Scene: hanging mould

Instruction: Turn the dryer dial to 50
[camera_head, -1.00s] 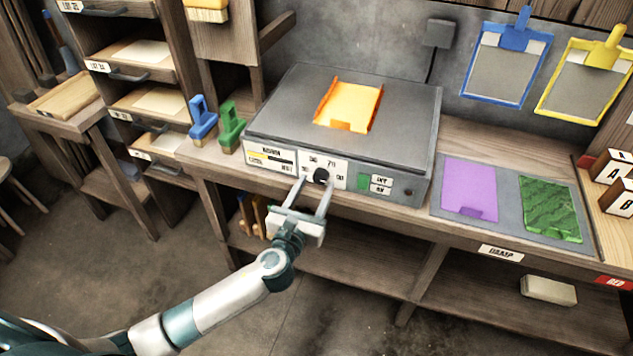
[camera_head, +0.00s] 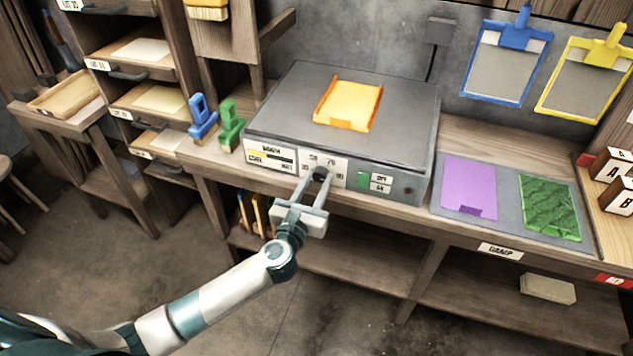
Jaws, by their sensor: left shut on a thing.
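The dryer (camera_head: 408,142) is a grey box on the wooden bench, with an orange-yellow tray on its top. Its black dial (camera_head: 320,173) sits on a white panel on the front face, with small numbers around it; some look like 50, 70 and 90, but they are blurred. My left gripper (camera_head: 317,181) reaches up from below and its fingers are shut on the dial, one on each side. The dial's pointer is too small to read. My right gripper is not in view.
A green switch (camera_head: 362,180) is right of the dial panel. A grey mat with a purple sheet (camera_head: 468,187) and a green sheet (camera_head: 549,207) lies to the right. The floor in front is clear.

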